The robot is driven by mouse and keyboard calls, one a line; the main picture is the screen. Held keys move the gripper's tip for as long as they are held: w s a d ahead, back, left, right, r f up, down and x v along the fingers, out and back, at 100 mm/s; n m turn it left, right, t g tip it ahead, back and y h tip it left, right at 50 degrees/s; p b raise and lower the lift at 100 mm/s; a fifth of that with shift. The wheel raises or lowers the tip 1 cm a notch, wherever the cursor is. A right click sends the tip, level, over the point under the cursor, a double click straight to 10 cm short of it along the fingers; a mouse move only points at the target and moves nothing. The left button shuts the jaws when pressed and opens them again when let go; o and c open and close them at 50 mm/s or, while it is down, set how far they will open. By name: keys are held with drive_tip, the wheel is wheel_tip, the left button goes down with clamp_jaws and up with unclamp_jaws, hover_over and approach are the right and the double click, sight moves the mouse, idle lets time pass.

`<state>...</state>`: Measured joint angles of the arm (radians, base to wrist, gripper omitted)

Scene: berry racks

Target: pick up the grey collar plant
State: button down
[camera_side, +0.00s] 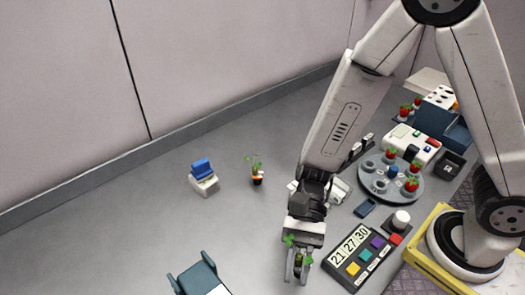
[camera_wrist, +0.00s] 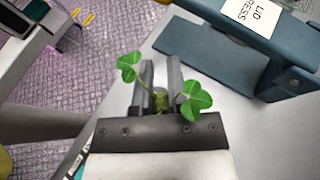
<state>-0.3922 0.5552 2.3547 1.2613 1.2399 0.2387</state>
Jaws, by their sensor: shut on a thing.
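My gripper (camera_side: 297,278) points down at the front middle of the grey surface, its fingers shut on a small plant (camera_side: 289,240) with bright green leaves. In the wrist view, two three-part leaves of the plant (camera_wrist: 196,100) spread to either side of the fingers of my gripper (camera_wrist: 160,68). The stem and body sit between the fingers and are mostly hidden, so I cannot tell the collar's colour. Another potted plant (camera_side: 257,176), with a dark pot and an orange and white collar part, stands upright farther back, apart from my gripper.
A dark blue press frame (camera_side: 196,280) stands left of my gripper; it also shows in the wrist view (camera_wrist: 215,52). A dark number panel (camera_side: 360,257) lies to the right. A round grey tray (camera_side: 372,184) holds red berries. A white block (camera_side: 205,185) with a blue top stands back left.

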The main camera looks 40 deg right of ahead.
drive_tip(key=shift+r, duration=0.45)
drive_tip(key=shift+w, duration=0.1)
idle(0.4)
